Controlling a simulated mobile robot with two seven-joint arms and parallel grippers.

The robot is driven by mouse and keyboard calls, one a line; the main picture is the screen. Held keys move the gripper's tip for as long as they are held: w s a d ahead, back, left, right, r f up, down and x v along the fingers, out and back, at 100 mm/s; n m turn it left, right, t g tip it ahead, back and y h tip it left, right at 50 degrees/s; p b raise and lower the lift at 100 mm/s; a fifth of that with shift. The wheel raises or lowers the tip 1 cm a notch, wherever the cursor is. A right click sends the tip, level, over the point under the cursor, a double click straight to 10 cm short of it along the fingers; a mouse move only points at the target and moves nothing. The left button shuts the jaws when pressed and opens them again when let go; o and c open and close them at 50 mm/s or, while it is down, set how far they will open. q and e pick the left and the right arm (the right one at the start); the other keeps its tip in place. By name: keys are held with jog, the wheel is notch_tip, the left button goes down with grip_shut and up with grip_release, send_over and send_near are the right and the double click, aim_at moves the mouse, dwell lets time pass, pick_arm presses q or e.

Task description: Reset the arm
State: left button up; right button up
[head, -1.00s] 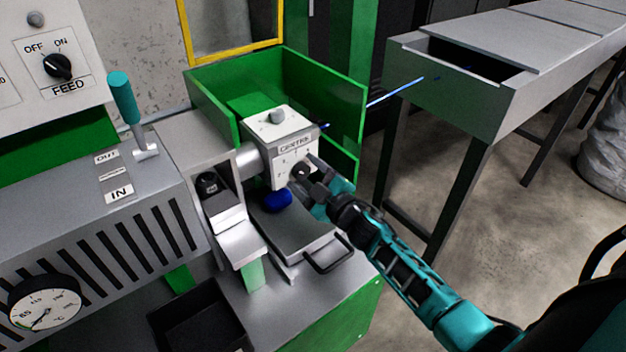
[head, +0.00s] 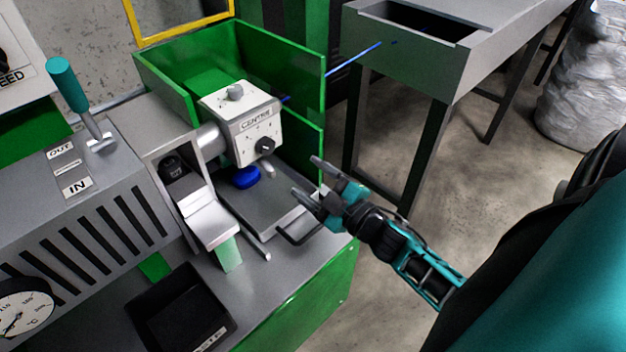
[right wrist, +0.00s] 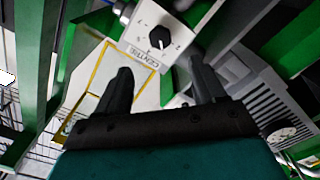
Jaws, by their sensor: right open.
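My right gripper (head: 306,180) is open and empty in the head view. It hangs in the air to the right of the white centring box (head: 240,122), apart from its black knob (head: 264,146). In the right wrist view, the two fingers (right wrist: 157,88) stand apart with nothing between them. The box marked CENTRE (right wrist: 152,38) and its black knob (right wrist: 160,38) show beyond the fingertips. My left gripper is in neither view.
A metal tray with a handle (head: 291,238) lies under the right gripper. A blue lump (head: 245,178) sits below the box. A blue cable (head: 352,60) runs to the grey trough (head: 422,62) at the back right. A teal-handled lever (head: 70,88) stands at the left.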

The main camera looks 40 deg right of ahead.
dwell(0.4)
jog(key=s+a+f+m+g, duration=0.7)
jog(key=s+a+f+m, duration=0.1)
jog(key=s+a+f, duration=0.3)
jog(key=shift+s+a, duration=0.15)
jog(key=shift+s, duration=0.15)
jog(key=shift+h, duration=0.3)
